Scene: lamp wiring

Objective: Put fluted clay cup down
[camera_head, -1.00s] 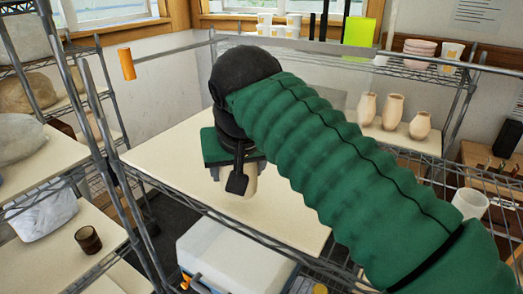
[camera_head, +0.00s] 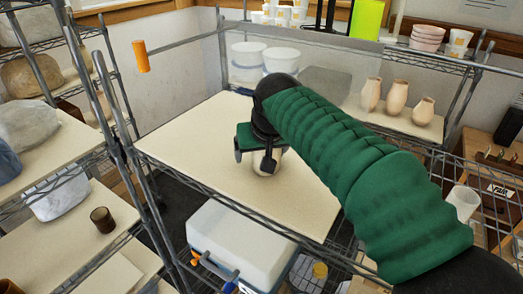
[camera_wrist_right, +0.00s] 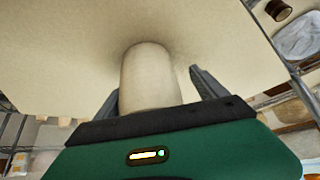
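The clay cup (camera_head: 267,165) is pale cream and stands upright on a cream shelf board (camera_head: 190,140), partly hidden by my right gripper (camera_head: 262,158). In the right wrist view the cup (camera_wrist_right: 150,78) lies between the two dark fingers of my right gripper (camera_wrist_right: 158,92). A clear gap shows between the cup and the right-hand finger, and the left-hand finger is close beside the cup. The gripper looks open around it. Flutes on the cup are too faint to make out. My left gripper is in neither view.
Two white pots (camera_head: 248,62) stand behind the board, and several clay vases (camera_head: 397,96) stand to the right. A wire shelf post (camera_head: 125,140) rises at the left. A brown cup (camera_head: 102,219) sits on the lower left shelf. The board around the clay cup is bare.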

